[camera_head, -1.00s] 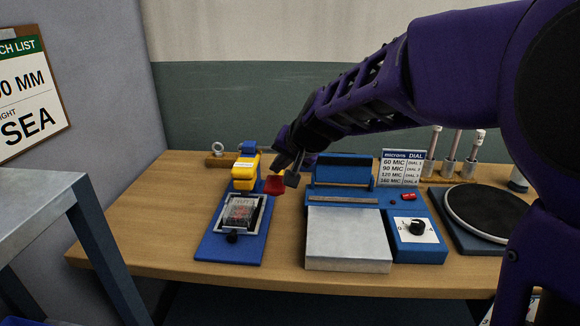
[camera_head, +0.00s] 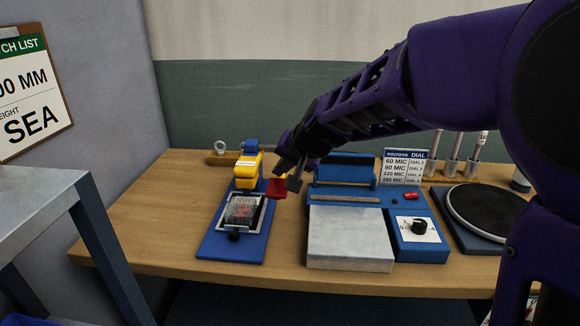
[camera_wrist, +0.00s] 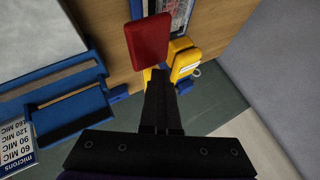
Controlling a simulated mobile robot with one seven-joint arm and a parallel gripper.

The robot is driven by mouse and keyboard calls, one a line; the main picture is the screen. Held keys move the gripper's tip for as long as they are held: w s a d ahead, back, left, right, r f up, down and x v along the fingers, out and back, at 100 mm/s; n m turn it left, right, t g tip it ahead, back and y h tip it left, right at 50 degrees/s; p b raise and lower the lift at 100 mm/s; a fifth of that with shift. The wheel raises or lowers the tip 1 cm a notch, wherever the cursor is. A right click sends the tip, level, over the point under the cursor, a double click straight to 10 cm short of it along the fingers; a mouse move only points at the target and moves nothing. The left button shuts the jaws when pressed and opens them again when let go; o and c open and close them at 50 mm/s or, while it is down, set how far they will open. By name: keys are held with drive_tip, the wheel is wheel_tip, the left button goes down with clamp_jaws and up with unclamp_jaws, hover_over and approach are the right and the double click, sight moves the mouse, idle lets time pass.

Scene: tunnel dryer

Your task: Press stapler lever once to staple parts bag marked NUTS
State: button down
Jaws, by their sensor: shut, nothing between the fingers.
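The stapler has a yellow head (camera_head: 247,167) on a long blue base (camera_head: 228,246) at the left of the bench. Its red lever (camera_head: 278,189) sticks out to the right of the head; it also shows large in the wrist view (camera_wrist: 148,40). A clear bag with a dark label (camera_head: 241,210) lies in the metal frame in front of the head; its print is too small to read. My gripper (camera_head: 292,180) is shut and empty, just behind and above the lever. In the wrist view its fingertips (camera_wrist: 158,74) appear close to the lever; I cannot tell whether they touch.
A blue sealer with a grey plate (camera_head: 349,238) and a dial (camera_head: 417,227) stands close on the right. Behind it are a microns sign (camera_head: 403,167) and several upright posts. A round black plate (camera_head: 487,211) is at far right. Bare bench lies left of the stapler.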

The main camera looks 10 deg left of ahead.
drive_tip(key=shift+s+f, duration=0.2)
drive_tip(key=shift+f, duration=1.05)
idle(0.6)
drive_tip(key=shift+a+r+p, duration=0.1)
drive_tip(key=shift+r+p, duration=1.65)
drive_tip(key=shift+r, duration=0.55)
drive_tip(key=shift+w, duration=0.1)
drive_tip(key=shift+r, duration=0.2)
drive_tip(key=shift+w+r+p, duration=0.15)
drive_tip(key=shift+r+p, duration=1.85)
drive_tip(key=shift+r, duration=0.4)
